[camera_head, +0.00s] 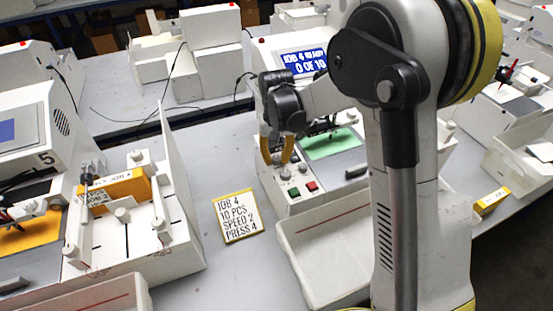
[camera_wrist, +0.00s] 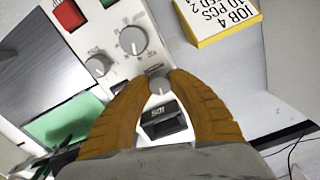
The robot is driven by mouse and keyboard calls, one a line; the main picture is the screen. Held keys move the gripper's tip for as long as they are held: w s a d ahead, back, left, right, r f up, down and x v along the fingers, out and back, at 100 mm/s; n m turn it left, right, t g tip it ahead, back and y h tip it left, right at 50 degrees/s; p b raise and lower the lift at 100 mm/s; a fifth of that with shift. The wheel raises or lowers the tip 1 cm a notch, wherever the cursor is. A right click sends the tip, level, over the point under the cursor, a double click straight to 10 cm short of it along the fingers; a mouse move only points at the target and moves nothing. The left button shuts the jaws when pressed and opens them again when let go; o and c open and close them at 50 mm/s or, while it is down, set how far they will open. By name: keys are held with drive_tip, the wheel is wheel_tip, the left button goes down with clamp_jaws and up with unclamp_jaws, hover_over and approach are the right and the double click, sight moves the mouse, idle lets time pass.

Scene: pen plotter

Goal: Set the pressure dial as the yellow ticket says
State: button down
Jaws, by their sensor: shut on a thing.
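The yellow-edged ticket (camera_head: 238,216) lies on the table left of the plotter and reads JOB 4, 10 PCS, SPEED 2, PRESS 4. It shows partly in the wrist view (camera_wrist: 222,18). My gripper (camera_head: 277,160) is at the left of the plotter's control panel. In the wrist view, its orange fingers (camera_wrist: 158,86) are shut on a small grey knob (camera_wrist: 158,82), mostly hidden between the tips. Two other grey dials with white pointer marks, a larger one (camera_wrist: 132,40) and a smaller one (camera_wrist: 97,65), stand clear beside it. I cannot read which is the pressure dial.
The plotter's screen (camera_head: 303,62) shows JOB 4 and 0 OF 10. A red button (camera_head: 312,187) and a green one are on the panel's front. A small dark window (camera_wrist: 163,120) sits between my fingers. A white tray (camera_head: 325,265) stands in front.

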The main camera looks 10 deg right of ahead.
sight(277, 158)
drive_tip(key=shift+m, duration=0.6)
drive_tip(key=c, duration=1.4)
unclamp_jaws()
wheel_tip(277, 158, up, 12)
